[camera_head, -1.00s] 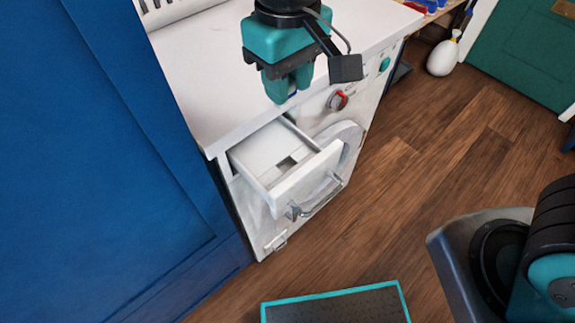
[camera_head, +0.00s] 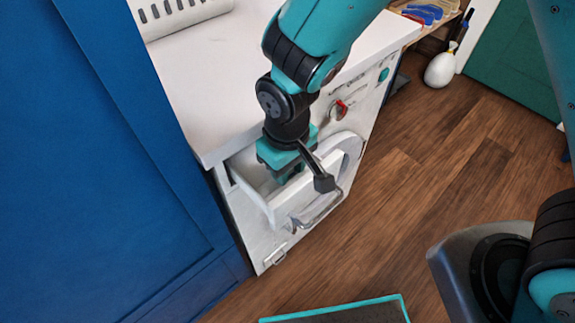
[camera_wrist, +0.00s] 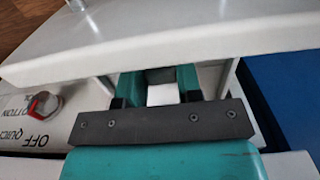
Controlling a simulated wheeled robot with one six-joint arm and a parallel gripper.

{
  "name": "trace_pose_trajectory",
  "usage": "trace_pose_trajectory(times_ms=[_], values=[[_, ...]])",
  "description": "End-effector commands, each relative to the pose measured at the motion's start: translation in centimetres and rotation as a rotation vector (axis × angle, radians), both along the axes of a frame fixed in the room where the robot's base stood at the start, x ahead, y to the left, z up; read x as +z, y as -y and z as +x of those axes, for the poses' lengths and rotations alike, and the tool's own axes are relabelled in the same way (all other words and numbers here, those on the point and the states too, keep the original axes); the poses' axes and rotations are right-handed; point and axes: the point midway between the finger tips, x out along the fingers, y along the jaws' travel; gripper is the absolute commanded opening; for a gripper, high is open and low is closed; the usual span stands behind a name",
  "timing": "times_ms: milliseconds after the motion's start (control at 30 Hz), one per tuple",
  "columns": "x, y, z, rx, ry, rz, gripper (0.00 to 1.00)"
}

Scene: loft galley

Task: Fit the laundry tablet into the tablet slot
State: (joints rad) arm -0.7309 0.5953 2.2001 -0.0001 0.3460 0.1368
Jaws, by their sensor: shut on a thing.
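My gripper (camera_head: 284,178) is down in the open white drawer (camera_head: 262,203) of the washing machine. It is shut on the laundry tablet, which the gripper hides in the head view. In the wrist view the two teal fingers (camera_wrist: 160,88) reach in behind the drawer's front panel (camera_wrist: 200,30). A pale patch shows between them, but I cannot tell tablet from drawer floor. The tablet slot is hidden under the gripper, so I cannot tell whether the tablet is in it.
The white washing machine top (camera_head: 215,90) lies behind the drawer, and a red knob (camera_head: 340,107) is to its right. A tall blue cabinet (camera_head: 120,170) stands close on the left.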

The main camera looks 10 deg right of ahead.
Motion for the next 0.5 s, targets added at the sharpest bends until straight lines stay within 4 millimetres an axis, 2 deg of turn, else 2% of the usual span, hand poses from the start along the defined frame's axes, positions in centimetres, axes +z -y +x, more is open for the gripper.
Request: trace_pose_trajectory(times_ms=[333, 367, 433, 500], values=[[-0.40, -0.01, 0.01, 0.000, 0.000, 0.000, 0.10], [-0.28, -0.01, 0.02, 0.000, 0.001, 0.001, 0.40], [-0.25, -0.01, 0.02, 0.000, 0.001, 0.001, 0.56], [-0.24, -0.01, 0.02, 0.000, 0.001, 0.001, 0.58]])
